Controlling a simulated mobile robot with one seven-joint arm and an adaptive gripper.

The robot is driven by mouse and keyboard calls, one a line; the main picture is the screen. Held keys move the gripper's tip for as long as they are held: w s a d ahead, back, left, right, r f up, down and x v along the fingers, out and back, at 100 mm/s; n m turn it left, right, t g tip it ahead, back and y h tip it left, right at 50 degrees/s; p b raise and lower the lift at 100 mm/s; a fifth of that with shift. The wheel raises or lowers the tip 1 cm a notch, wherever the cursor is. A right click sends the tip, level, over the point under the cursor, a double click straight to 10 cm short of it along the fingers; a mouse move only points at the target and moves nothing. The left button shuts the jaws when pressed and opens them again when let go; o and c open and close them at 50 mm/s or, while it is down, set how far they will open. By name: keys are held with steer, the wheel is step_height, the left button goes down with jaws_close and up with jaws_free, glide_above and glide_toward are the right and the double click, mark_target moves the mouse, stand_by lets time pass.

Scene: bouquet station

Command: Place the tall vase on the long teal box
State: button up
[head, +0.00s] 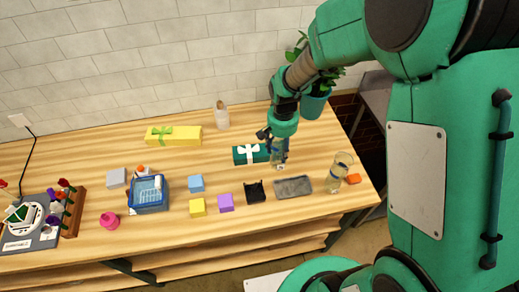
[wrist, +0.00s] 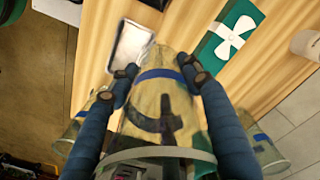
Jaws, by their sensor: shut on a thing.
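The tall vase (wrist: 157,100) is clear glass with a blue band. My gripper (wrist: 160,78) is shut on it, with one finger on each side. In the head view the vase (head: 280,160) shows below my gripper (head: 275,140), just right of the long teal box. My gripper hides its upper part, and I cannot tell whether its base touches the table. The long teal box (head: 244,155) lies on the table with a white bow on top. It also shows in the wrist view (wrist: 212,48), apart from the vase, at the upper right. Its top is otherwise bare.
Another glass vase (head: 340,172) stands right of the grey tray (head: 293,186). A black holder (head: 255,192) and purple block (head: 226,203) lie in front. A yellow box (head: 173,135), white jar (head: 222,117) and potted plant (head: 314,103) stand behind. Another banded glass (wrist: 265,152) shows in the wrist view.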

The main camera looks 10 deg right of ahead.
steer(key=s+a, duration=0.3)
steer(key=shift+s+a+f, duration=0.1)
steer(key=shift+s+a, duration=0.1)
steer(key=shift+w, duration=0.1)
steer(key=w+a+f+p, duration=0.1)
steer(key=w, duration=1.4)
steer(key=shift+w+a+f, duration=0.2)
steer(key=shift+w, duration=0.2)
steer(key=shift+f+p, duration=0.3)
steer(key=shift+f, duration=1.45)
steer(key=shift+f, duration=0.1)
steer(key=o, duration=1.7)
steer(key=shift+f, duration=0.1)
steer(key=shift+c, duration=0.2)
